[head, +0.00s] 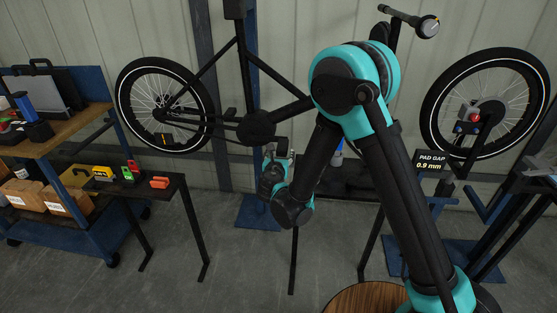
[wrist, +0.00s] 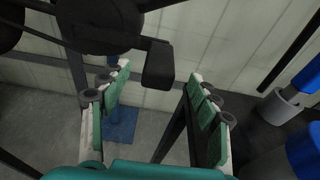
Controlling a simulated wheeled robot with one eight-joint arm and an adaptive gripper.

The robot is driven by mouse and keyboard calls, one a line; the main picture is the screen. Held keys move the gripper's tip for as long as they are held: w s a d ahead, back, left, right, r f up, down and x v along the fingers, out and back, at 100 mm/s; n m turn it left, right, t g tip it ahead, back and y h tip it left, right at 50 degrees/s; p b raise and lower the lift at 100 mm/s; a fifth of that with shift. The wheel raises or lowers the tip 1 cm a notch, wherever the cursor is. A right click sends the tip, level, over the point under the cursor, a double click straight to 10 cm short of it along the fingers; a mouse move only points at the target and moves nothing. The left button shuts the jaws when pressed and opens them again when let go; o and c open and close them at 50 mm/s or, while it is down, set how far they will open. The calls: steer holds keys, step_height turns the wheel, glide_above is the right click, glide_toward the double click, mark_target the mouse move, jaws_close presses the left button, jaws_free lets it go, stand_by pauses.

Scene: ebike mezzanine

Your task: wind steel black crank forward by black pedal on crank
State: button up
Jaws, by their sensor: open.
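The bike's black crank hub (head: 256,127) is at the centre of the head view; the round black crank housing also shows at the top left of the wrist view (wrist: 100,22). A dark crank arm runs right from it to the black block-shaped pedal (wrist: 158,65). My gripper (wrist: 159,72) is open, its green-padded fingers to the left and right of the pedal. The pedal sits at about fingertip level in the picture, with gaps on both sides and no visible contact.
The bike's rear wheel (head: 166,104) is to the left and a separate wheel (head: 486,104) to the right. A small dark table (head: 160,190) and a tool cart (head: 60,150) stand left. In the wrist view, blue-and-grey items (wrist: 280,105) are close on the right.

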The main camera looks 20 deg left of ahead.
mark_target(283, 144)
steer(key=x, duration=0.8)
